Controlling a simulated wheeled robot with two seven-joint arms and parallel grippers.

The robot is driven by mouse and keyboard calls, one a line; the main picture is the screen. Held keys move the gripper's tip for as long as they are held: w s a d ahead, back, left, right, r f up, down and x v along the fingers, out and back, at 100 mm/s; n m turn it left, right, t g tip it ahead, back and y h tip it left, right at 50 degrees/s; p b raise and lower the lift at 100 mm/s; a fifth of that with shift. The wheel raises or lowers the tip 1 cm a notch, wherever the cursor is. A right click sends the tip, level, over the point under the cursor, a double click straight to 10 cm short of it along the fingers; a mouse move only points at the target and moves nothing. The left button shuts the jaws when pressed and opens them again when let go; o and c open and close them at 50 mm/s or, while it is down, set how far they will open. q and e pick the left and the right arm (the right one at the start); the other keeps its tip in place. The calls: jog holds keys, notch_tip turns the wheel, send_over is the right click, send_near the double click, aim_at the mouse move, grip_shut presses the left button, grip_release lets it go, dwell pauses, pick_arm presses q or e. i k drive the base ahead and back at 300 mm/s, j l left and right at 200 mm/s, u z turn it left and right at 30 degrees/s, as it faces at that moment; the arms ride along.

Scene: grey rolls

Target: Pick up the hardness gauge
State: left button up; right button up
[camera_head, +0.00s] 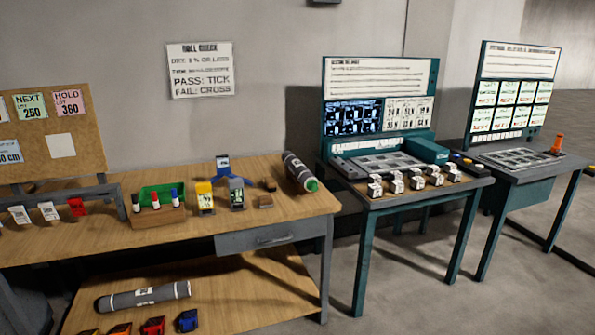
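Two small handheld devices stand upright on the wooden bench (100,245): a yellow one (205,198) and a dark one with a pale display (237,194). Their labels are too small to read, so I cannot tell which is the hardness gauge. The yellow device is just right of a wooden block holding several markers (158,215). The dark device is in front of a blue stand (224,170). Neither of my grippers shows in this view.
A grey roll (298,172) with a green end lies at the bench's right end, beside small brown blocks (265,201). A green tray (160,194) is behind the markers. Another roll (143,296) lies on the lower shelf. A teal station (470,190) with several small labelled blocks stands right.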

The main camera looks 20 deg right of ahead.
aim_at(236, 185)
jog(key=i+j+z, duration=0.2)
jog(key=i, duration=0.35)
jog(key=i+j+z, duration=0.2)
jog(key=i+j, duration=0.2)
jog(key=i, duration=0.1)
